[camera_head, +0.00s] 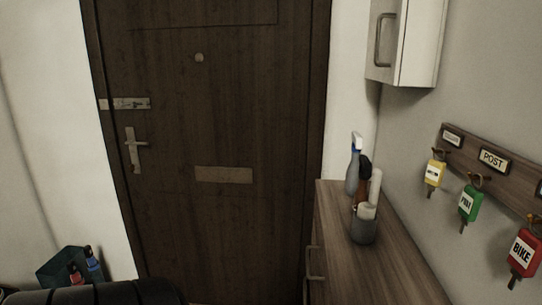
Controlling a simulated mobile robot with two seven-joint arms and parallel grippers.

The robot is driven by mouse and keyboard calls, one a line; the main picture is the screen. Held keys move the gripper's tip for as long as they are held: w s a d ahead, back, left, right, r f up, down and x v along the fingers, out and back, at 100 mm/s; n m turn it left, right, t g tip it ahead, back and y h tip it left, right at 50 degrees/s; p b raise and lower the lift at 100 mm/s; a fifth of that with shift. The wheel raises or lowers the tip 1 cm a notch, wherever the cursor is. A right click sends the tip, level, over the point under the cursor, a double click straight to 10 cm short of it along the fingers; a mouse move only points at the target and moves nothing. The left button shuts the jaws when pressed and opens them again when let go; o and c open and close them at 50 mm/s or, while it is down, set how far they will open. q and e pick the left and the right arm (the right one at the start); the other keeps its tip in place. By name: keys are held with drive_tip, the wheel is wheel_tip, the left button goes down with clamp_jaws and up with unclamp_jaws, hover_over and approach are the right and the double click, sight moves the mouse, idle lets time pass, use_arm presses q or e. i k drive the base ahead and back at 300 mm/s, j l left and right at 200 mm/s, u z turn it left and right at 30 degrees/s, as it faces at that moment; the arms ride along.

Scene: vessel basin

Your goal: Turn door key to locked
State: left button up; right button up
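A dark brown wooden door (230,130) stands shut ahead of me, left of centre. A metal handle plate with a lever (135,149) sits near its left edge. Above it is a horizontal metal latch or lock bar (126,103) at the door's left side. A door key in a lock is too small to make out. A peephole (199,57) and a mail slot plate (223,174) are also on the door. Neither of my grippers shows in this view.
A wooden cabinet (385,262) on the right carries a spray bottle (353,168) and a grey holder (364,226). A rack (472,152) holds yellow (434,174), green (468,203) and red (523,251) tagged keys. A dark bin (60,266) with bottles stands lower left.

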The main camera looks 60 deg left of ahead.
sight(131, 167)
drive_tip(key=u, duration=2.4)
drive_tip(key=i+j, duration=0.25)
drive_tip(key=i+z, duration=0.05)
drive_tip(key=i, duration=0.05)
